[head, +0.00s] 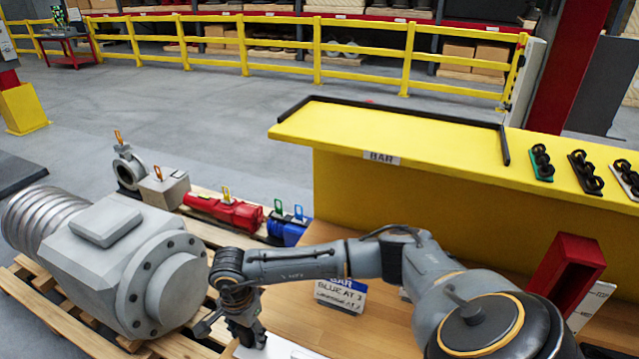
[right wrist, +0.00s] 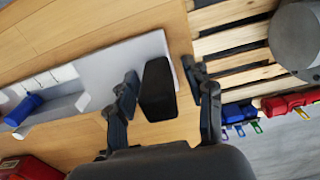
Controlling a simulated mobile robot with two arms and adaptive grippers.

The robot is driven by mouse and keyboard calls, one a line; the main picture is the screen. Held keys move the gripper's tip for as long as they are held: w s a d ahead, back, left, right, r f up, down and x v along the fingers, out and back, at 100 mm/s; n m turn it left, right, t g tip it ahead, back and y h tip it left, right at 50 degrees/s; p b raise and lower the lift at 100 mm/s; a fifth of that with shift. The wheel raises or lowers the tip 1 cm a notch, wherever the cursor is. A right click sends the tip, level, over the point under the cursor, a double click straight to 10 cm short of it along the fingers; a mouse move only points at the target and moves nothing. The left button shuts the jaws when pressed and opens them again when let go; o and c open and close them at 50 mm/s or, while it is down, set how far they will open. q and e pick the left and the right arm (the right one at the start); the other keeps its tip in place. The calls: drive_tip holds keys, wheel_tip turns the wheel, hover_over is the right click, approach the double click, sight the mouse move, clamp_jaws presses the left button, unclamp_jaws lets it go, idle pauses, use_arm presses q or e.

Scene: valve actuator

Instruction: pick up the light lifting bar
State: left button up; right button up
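No thing in view can be surely told as the light lifting bar. A dark block (right wrist: 157,90), seen in the right wrist view, lies between the spread fingers of my right gripper (right wrist: 160,92), over a pale grey plate (right wrist: 100,65) on the wooden top. Gaps show on both sides of the block, so the fingers look open around it; contact cannot be seen. In the head view my right gripper (head: 243,328) points down at the wooden top's left edge, and the block cannot be made out there. My left gripper is not in view.
A yellow bench (head: 400,135) with a black edge strip and a "BAR" label stands behind. A placard (head: 340,294) reading "BAR" stands behind my right forearm. A grey actuator (head: 120,255) and red and blue cylinders (head: 225,210) rest on pallets at left.

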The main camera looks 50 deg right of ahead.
clamp_jaws()
drive_tip(key=shift+r, duration=0.1)
